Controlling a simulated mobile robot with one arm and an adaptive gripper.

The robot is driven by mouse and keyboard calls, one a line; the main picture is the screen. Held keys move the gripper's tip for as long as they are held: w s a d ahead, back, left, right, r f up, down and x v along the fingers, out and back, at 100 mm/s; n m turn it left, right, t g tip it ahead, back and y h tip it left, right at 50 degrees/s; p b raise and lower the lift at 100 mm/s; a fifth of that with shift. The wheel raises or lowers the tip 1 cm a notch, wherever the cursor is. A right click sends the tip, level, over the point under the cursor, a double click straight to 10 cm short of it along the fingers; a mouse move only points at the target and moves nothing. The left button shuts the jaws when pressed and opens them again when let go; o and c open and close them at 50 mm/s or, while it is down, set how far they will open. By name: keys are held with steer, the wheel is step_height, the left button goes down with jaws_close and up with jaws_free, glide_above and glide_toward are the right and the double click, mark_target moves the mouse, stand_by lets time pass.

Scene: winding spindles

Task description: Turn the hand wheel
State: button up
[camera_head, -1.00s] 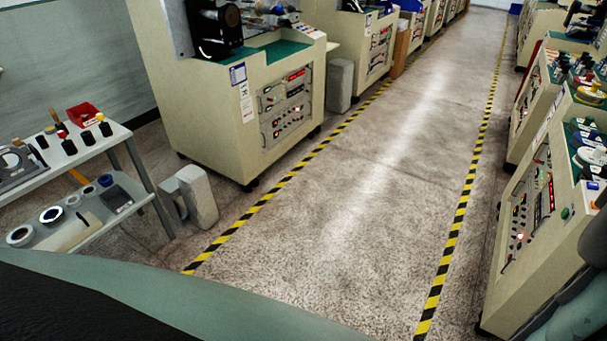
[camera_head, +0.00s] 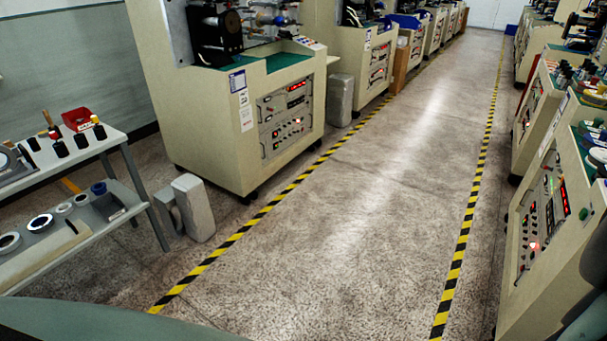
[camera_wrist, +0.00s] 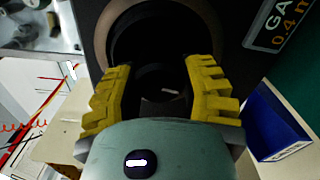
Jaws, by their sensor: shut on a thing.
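My gripper (camera_wrist: 160,66) shows in the wrist view with its two yellow ribbed fingers spread around a dark round part (camera_wrist: 160,82), which I take for the hand wheel. The fingers press on it from its left and right sides. The part is black and in shadow, so its outline and any handle are hard to make out. A larger dark round opening with a brownish rim (camera_wrist: 104,36) lies behind it. The gripper and this wheel cannot be made out in the head view.
A blue bin (camera_wrist: 275,122) stands close to the right of my gripper. A dark plate with a label (camera_wrist: 279,25) is above right. In the head view, winding machines (camera_head: 235,120) line both sides of a clear aisle (camera_head: 345,190), and a shelf table (camera_head: 85,150) stands at left.

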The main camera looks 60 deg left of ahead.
steer(key=m+b, duration=0.2)
steer(key=m, duration=0.1)
steer(key=shift+d+f, duration=0.1)
steer(key=shift+f, duration=0.1)
steer(key=shift+r+m+b, duration=0.15)
steer(key=shift+m+b, duration=0.55)
steer(key=shift+b, duration=0.05)
steer(key=o, duration=1.2)
steer(key=shift+r, duration=0.1)
steer(key=v, duration=0.7)
steer(key=shift+a, duration=0.35)
